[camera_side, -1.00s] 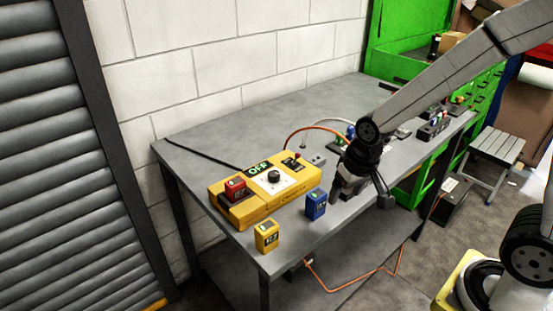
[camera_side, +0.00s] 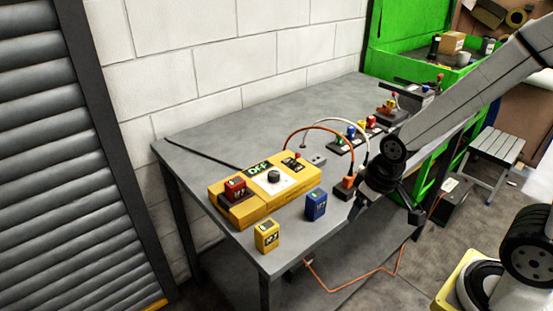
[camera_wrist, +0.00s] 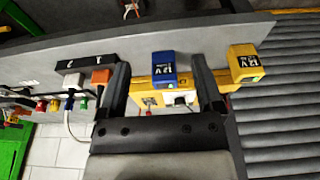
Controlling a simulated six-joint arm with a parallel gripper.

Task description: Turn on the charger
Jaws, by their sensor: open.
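The yellow charger (camera_side: 262,205) lies on the grey bench, with a display reading OFF (camera_side: 257,167). A black knob (camera_side: 274,176) sits on its white panel, and a small red part (camera_side: 298,155) shows at its far right corner. A red battery (camera_side: 235,188) sits in its left end. In the wrist view the charger (camera_wrist: 205,80) is partly hidden behind the blue battery (camera_wrist: 171,68) and my right finger. My gripper (camera_side: 388,208) is open and empty, right of the charger and clear of it. Its two fingers also show in the wrist view (camera_wrist: 162,85).
A blue battery (camera_side: 316,204) and a yellow battery (camera_side: 267,236) stand along the bench's front edge. A socket strip with an orange plug (camera_side: 349,182) lies between charger and gripper. Orange and white cables arch behind it. Several small devices stand farther right.

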